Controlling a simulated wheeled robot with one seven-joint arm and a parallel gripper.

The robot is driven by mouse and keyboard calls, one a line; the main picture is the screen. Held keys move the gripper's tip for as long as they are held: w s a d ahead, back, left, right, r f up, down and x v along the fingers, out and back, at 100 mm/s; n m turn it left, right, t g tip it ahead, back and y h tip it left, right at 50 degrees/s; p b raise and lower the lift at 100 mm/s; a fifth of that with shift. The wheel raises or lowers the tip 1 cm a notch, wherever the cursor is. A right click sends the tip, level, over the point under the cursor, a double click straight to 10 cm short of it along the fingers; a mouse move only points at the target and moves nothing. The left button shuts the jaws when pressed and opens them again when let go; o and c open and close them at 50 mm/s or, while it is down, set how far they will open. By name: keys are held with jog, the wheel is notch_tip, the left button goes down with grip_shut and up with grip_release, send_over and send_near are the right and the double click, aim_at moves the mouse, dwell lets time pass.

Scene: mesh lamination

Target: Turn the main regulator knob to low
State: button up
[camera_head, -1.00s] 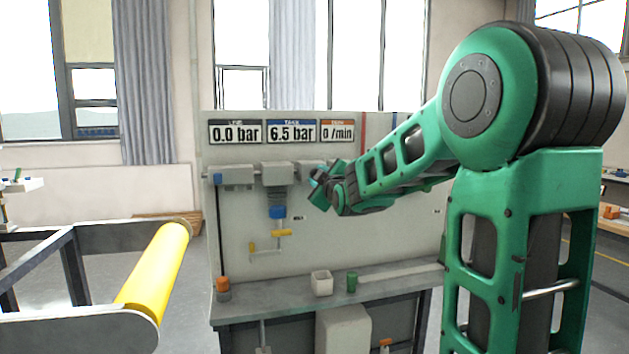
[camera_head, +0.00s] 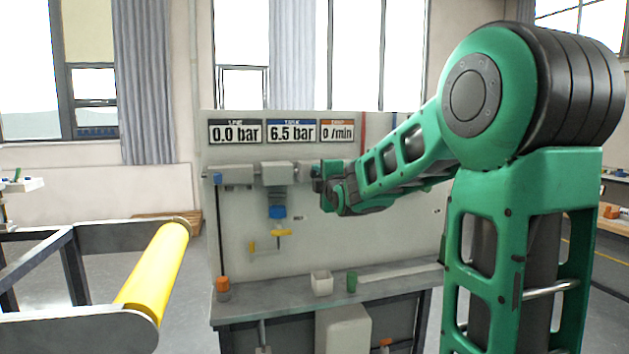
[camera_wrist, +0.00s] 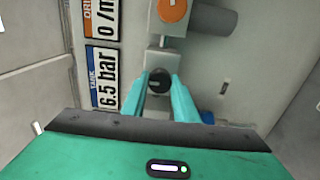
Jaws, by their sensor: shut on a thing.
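A round black knob (camera_wrist: 158,82) with a pale mark sits on a grey fitting on the panel. My gripper (camera_wrist: 157,88) is shut on this knob, with one teal finger on each side of it. In the head view my gripper (camera_head: 320,184) is at the panel's pipe row, and its own hand hides the knob there. No low or high label can be read beside the knob. The displays read 0.0 bar (camera_head: 235,133), 6.5 bar (camera_head: 291,133) and 0 /min (camera_head: 337,133).
An orange knob (camera_wrist: 173,9) is on the neighbouring fitting. A blue-collared unit (camera_head: 277,212) and yellow-handled valve (camera_head: 282,233) hang left of my gripper. A yellow roller (camera_head: 155,268) is at lower left.

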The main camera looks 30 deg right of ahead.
jog(key=shift+w+a+f, duration=0.1)
jog(key=shift+a+f, duration=0.2)
jog(key=shift+f, duration=0.1)
jog(key=o, duration=1.1)
jog(key=shift+c, duration=0.2)
jog(key=v, duration=1)
jog(key=shift+s+r, duration=0.2)
jog(key=shift+s, duration=0.15)
jog(key=s+d+f+m+g+y, duration=0.1)
jog(key=s+f+m+g+y, duration=0.1)
jog(key=s+f+m+g, duration=1.15)
jog(key=s+a+f+m+g+y, duration=0.1)
jog(key=s+a+f+m, duration=0.1)
jog(key=s+f, duration=0.2)
jog(key=s+a+f+m+g+y, duration=0.1)
jog(key=s+f+m, duration=0.2)
jog(key=s, duration=0.8)
jog(key=s+a+f+m+g+y, duration=0.1)
jog(key=s+a+f+m+g, duration=0.1)
jog(key=s+f, duration=0.3)
jog(key=shift+s+a+f+m, duration=0.3)
jog(key=shift+s+a+m, duration=0.05)
jog(key=shift+s, duration=0.9)
